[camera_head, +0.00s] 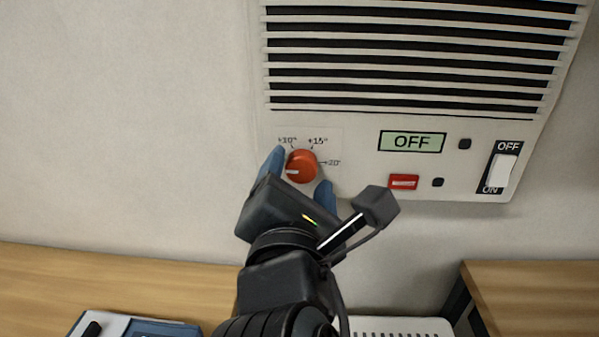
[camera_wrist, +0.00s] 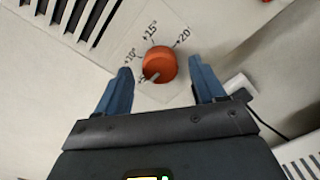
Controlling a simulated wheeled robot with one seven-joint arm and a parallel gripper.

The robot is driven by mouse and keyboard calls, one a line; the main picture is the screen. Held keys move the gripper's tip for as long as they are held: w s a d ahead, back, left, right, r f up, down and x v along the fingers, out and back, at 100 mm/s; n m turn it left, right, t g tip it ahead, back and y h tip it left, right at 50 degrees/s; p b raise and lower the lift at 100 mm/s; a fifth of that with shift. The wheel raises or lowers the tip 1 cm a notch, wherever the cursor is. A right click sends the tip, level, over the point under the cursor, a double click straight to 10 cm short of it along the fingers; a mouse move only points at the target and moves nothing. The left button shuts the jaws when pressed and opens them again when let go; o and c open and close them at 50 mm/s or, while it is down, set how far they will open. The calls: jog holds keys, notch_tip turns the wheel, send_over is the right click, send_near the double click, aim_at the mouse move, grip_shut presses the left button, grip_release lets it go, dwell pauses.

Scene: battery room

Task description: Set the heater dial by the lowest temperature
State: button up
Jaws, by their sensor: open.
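The heater dial (camera_head: 301,166) is an orange-red round knob at the lower left of the white heater panel (camera_head: 350,185). Around it are marks reading +10, +15 and +20. Its pale pointer line faces left in the head view, short of the +10 mark. The dial also shows in the wrist view (camera_wrist: 159,65), with the pointer toward the lower left. My gripper (camera_head: 300,172) is open, its blue fingers on either side of the dial. In the wrist view my fingers (camera_wrist: 163,85) are apart, with gaps between them and the knob. The heater display (camera_head: 412,141) reads OFF.
A rocker switch (camera_head: 501,171) marked OFF and ON is at the panel's right. A red button or lamp (camera_head: 403,182) and small dark buttons sit below and beside the display. Wooden surfaces (camera_head: 530,295) lie below. A blue-white device (camera_head: 135,326) is at lower left.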

jog(key=shift+w, duration=0.2)
jog(key=c, duration=1.1)
